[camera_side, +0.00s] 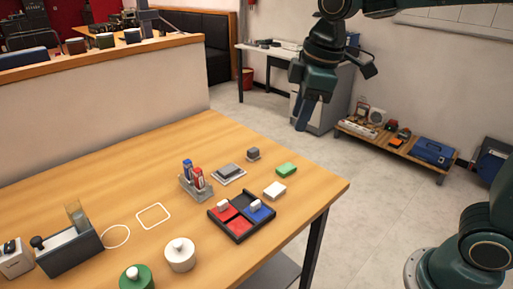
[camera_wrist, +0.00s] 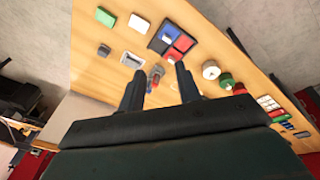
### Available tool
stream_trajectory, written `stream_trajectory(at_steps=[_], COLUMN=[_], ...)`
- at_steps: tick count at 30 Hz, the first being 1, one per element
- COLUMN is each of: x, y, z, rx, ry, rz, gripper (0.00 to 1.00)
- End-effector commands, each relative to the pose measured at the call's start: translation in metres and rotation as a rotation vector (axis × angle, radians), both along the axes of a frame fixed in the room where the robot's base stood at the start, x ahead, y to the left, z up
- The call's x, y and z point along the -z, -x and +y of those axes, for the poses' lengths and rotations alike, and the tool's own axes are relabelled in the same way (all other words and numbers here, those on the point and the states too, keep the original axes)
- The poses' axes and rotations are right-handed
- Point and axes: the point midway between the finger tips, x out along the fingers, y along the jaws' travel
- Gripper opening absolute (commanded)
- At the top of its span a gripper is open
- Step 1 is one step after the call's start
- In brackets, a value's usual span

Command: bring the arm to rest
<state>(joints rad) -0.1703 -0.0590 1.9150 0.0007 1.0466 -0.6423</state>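My dark green arm hangs in from the top right of the side view, and my gripper (camera_side: 303,115) is high, right of and above the table's far right corner. In the wrist view my gripper (camera_wrist: 160,77) shows two dark fingers spread apart, with nothing held between them. The wooden table (camera_side: 135,150) lies well below. The wrist view looks down on the table (camera_wrist: 95,72) past the fingers. In the side view the two fingers overlap.
On the table are a red and blue sorting tray (camera_side: 240,233), a marker holder (camera_side: 197,188), a green block (camera_side: 286,170), a white block (camera_side: 275,190), a white lidded jar (camera_side: 179,256) and a green one (camera_side: 136,277). A low shelf (camera_side: 395,145) stands behind. Air around my gripper looks clear.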

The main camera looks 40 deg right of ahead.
Motion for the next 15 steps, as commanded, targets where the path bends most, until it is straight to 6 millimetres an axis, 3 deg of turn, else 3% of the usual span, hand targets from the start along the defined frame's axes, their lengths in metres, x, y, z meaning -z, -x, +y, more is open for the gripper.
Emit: stream_trajectory(at_steps=[6,15], x=[-0.008,-0.003], y=[0.046,0.106], z=[-0.021,-0.043], rx=[0.185,0.436], ry=[-0.049,-0.127], rz=[-0.056,-0.13], gripper=[0.34,0.34])
